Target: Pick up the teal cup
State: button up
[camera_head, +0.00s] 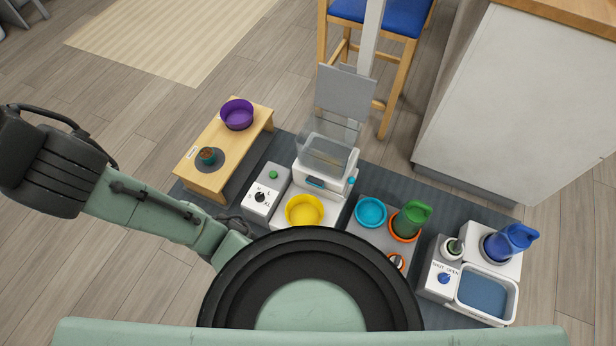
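A small dark teal cup (207,154) with a brownish-red inside or contents stands on a round grey mat (207,166) on the low wooden table (217,138), at the left of the head view. It looks upright. A brighter turquoise round bowl (370,212) sits on a grey unit right of centre. My arm comes in from the left and runs below the wooden table, then passes behind my own round body part at the bottom. My gripper is not visible, so its opening and its distance from the cup cannot be seen.
A purple bowl (237,114) stands behind the cup on the same table. A dial box (266,191), a clear-bin dispenser (328,153) and a yellow bowl (305,210) stand to the right. Green (411,218) and blue (510,241) jugs stand further right. Floor left of the table is clear.

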aim_at(207, 155)
jog(key=i+j, duration=0.1)
jog(key=i, duration=0.45)
jog(key=i+u, duration=0.1)
jog(key=u, duration=1.95)
